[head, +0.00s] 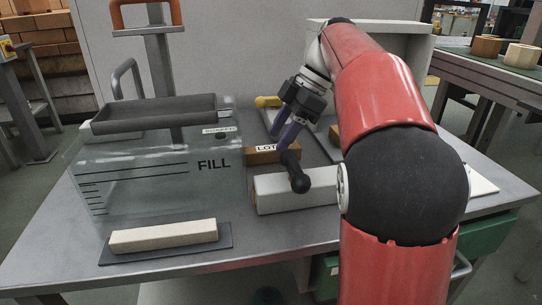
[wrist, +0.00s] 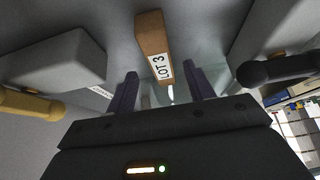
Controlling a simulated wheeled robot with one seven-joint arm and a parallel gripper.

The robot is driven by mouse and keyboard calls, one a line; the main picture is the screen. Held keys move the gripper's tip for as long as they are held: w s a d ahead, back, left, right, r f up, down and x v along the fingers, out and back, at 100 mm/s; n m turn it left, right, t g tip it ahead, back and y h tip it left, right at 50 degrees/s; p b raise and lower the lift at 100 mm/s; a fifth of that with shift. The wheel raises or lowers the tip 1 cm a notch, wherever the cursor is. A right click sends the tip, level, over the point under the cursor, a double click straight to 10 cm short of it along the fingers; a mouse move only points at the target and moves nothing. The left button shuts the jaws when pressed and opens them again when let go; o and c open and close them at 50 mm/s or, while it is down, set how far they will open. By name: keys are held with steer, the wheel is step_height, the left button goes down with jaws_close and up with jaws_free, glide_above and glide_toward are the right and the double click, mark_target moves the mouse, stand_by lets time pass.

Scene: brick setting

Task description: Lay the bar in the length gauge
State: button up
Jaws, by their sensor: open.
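My gripper (head: 281,137) is open, with its dark purple fingers pointing down toward a brown wooden bar (head: 262,154) on the table. In the wrist view the bar (wrist: 152,38) carries a white "LOT 3" label, and its labelled end lies between and beyond my gripper's fingertips (wrist: 161,72). I cannot tell whether the fingers touch it. A cream bar (head: 163,235) lies on a dark plate (head: 224,243) at the table's front left. Which fixture is the length gauge is not clear; a pale block with a black knob (head: 278,195) stands in front of the wooden bar.
A clear tank marked "FILL" (head: 150,175) with a dark tray on top (head: 150,113) fills the table's left. A yellow knob (head: 268,101) is behind my gripper. A white open-fronted shelf (head: 400,45) stands at the back right. The table's front middle is clear.

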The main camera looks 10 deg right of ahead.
mark_target(273, 147)
steer(key=x, duration=0.3)
steer(key=shift+s+a+f, duration=0.1)
steer(key=shift+c, duration=0.3)
jaws_close()
steer(key=shift+r, duration=0.25)
